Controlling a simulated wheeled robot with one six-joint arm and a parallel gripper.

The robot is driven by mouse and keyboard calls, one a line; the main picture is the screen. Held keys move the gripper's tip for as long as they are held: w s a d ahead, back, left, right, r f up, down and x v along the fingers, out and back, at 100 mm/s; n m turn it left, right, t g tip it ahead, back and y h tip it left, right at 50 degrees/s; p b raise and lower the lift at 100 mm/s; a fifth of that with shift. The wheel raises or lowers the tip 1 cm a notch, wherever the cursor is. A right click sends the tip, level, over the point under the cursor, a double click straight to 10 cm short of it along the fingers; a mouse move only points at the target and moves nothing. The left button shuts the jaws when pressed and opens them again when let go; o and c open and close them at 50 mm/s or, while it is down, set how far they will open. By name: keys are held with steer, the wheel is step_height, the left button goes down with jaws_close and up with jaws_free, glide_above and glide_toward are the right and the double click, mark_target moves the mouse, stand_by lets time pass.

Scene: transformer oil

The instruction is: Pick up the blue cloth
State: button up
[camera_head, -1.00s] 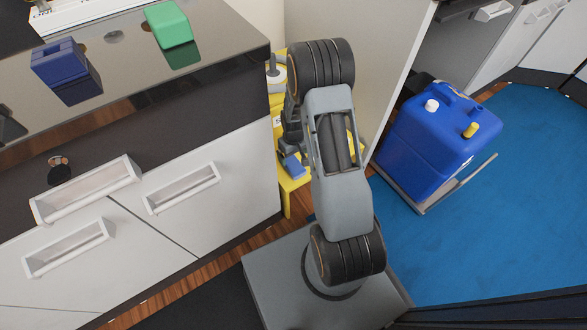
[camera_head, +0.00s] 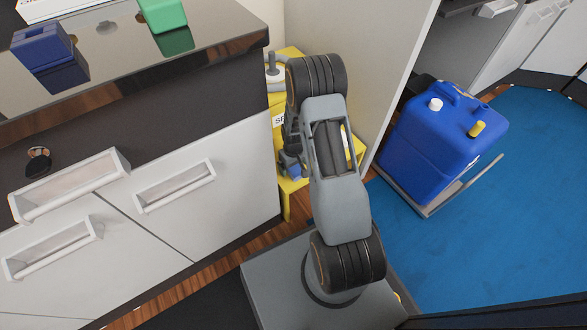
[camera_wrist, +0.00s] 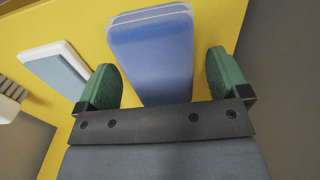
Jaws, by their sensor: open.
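The blue cloth (camera_wrist: 152,58) looks like a folded, layered stack on a yellow surface in the wrist view. My gripper (camera_wrist: 162,68) is open, with one green finger on each side of the cloth's near part. Gaps show between the fingers and the cloth, and the cloth's near end is hidden behind the gripper's dark bar. In the head view, a bit of blue (camera_head: 290,169) shows low on the yellow stand beside my arm. My arm hides most of that spot and the fingertips there.
A white and pale-blue block (camera_wrist: 58,68) lies left of the cloth, with a brush-like item (camera_wrist: 12,92) further left. The yellow stand (camera_head: 287,202) sits between white drawers (camera_head: 205,215) and a pale panel (camera_head: 385,60). A blue jerrycan (camera_head: 430,150) stands at right.

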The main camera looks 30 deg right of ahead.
steer(key=c, duration=1)
steer(key=shift+r+p, duration=0.45)
steer(key=shift+r, duration=0.2)
step_height(320, 180, up, 2)
steer(key=shift+r+p, duration=0.25)
steer(key=shift+p, duration=0.65)
steer(key=s+d+r, duration=0.1)
steer(key=s+r+p, duration=0.1)
steer(key=r, duration=0.1)
steer(key=s+d+r+p, duration=0.1)
steer(key=shift+d+r, duration=0.35)
steer(key=shift+r, duration=0.05)
steer(key=s+d+r+p, duration=0.3)
steer(key=s+d+r, duration=0.1)
steer(key=s+d, duration=0.2)
steer(key=shift+s+d+r, duration=0.2)
steer(key=shift+s+d, duration=0.05)
steer(key=shift+s, duration=0.55)
